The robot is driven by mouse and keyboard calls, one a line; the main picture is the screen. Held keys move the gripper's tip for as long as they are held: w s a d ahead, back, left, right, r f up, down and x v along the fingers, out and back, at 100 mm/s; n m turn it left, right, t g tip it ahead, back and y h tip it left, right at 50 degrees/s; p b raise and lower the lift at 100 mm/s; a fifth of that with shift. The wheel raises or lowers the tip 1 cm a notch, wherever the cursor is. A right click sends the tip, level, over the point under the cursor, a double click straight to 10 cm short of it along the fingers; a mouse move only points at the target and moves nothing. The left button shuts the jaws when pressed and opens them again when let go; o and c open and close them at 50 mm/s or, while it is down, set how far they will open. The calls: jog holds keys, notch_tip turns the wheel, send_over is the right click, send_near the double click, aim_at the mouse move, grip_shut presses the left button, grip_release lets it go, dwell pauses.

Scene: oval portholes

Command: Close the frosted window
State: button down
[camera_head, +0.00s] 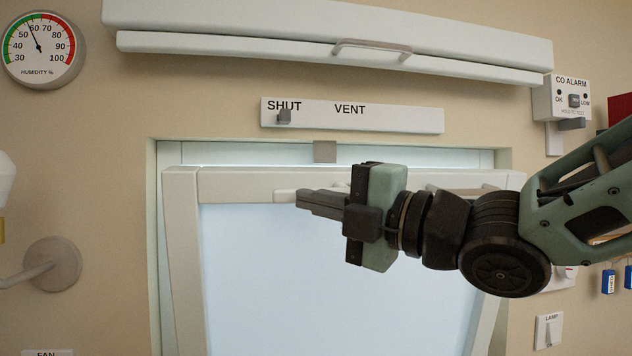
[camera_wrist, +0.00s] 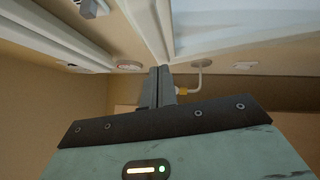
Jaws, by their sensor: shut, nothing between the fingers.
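The frosted window (camera_head: 330,270) has a pale pane in an off-white sash. Its top edge leans out of the wall frame (camera_head: 155,250) into the room, with a gap above it, so it stands open. A pale handle (camera_head: 285,195) on the top rail is partly hidden behind my gripper. My gripper (camera_head: 303,202) is shut and empty, in front of the top rail and pointing left. I cannot tell whether it touches the sash. In the wrist view my closed fingers (camera_wrist: 160,85) are beside the sash, and part of the pane (camera_wrist: 215,22) shows.
Above is a plate marked SHUT and VENT (camera_head: 390,118), its slider (camera_head: 284,116) under SHUT. A grey catch (camera_head: 325,151) is on the top frame. A blind housing (camera_head: 330,35) overhangs. A wall lamp arm (camera_head: 52,264) is left; a CO alarm (camera_head: 562,97) is right.

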jog(key=shift+w+a, duration=0.1)
jog(key=shift+w, duration=0.25)
